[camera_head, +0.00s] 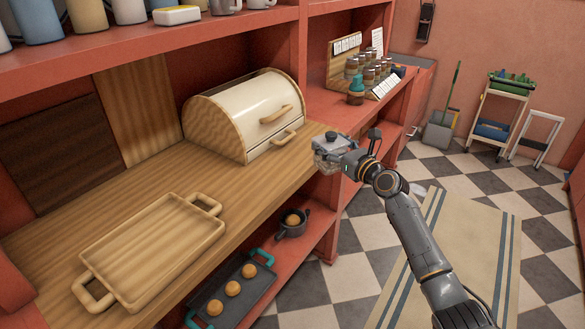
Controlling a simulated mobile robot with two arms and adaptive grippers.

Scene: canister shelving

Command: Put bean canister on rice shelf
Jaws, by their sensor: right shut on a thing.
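My right gripper (343,153) reaches in from the lower right and is shut on a small canister (326,163). The canister has a dark grey knobbed lid and a pale speckled body, partly hidden by the gripper. It is held near the front edge of the wooden counter, right of the bread box. I cannot tell from its look whether it holds beans. Several cylindrical containers stand on the upper red shelf (150,42) at the top left, cut off by the picture edge. No rice label is readable. My left gripper is not in view.
A roll-top bread box (235,112) and a wooden tray (160,250) occupy the counter. Below are a dark baking tray (255,287) with buns and a small dark pot (291,225). A spice rack (350,68) stands farther back. Open floor lies to the right.

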